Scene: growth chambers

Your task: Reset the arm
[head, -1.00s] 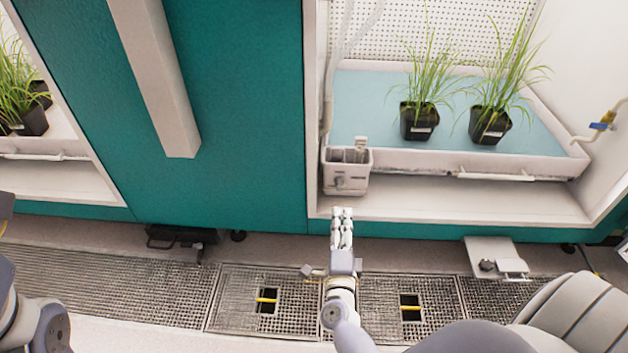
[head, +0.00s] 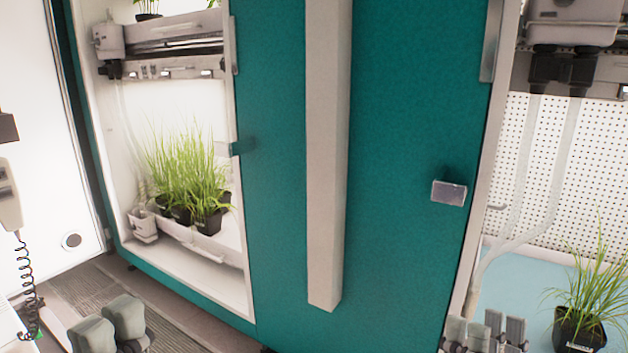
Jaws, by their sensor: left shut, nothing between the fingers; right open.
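My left gripper (head: 108,325) shows at the bottom left of the head view as two rounded grey pads side by side. It is shut and empty, above the floor in front of the left growth chamber. My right gripper (head: 485,332) shows at the bottom right as several light grey finger parts, cut off by the lower picture edge. It is open, in front of the lower left corner of the right chamber. Most of both arms is out of view.
A teal panel (head: 405,180) with a pale vertical bar (head: 328,150) separates the chambers. The left chamber holds grass pots (head: 212,218); the right holds another pot (head: 578,328) on a blue tray (head: 535,275). A coiled cord (head: 27,285) hangs at far left. Grated floor (head: 95,285) lies lower left.

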